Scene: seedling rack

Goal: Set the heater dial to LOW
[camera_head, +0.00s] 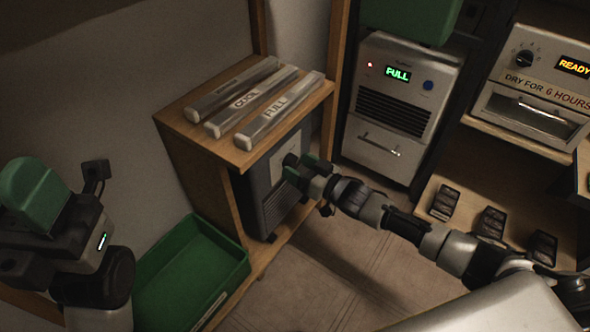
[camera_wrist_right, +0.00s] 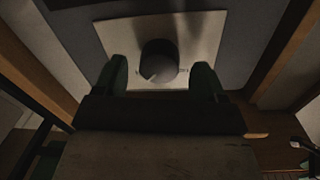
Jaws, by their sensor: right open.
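The heater (camera_head: 272,180) is a dark grey box inside the open wooden shelf unit, with vents low on its side. Its dial (camera_wrist_right: 158,62) is a dark round knob on a pale plate (camera_wrist_right: 116,32) in the right wrist view, with a light mark near its lower edge. The lettering around it is too dark to read. My right gripper (camera_wrist_right: 164,80) is open, with one green finger on each side of the dial; I cannot tell whether they touch it. In the head view my right gripper (camera_head: 300,168) is at the heater's front and hides the dial.
Labelled bars (camera_head: 245,102) lie on the shelf unit's top (camera_head: 197,137). A green crate (camera_head: 190,275) stands at the lower left. A cabinet reading FULL (camera_head: 400,100) and a drying oven reading READY (camera_head: 535,85) are at right. Dark trays (camera_head: 490,222) sit on a low shelf.

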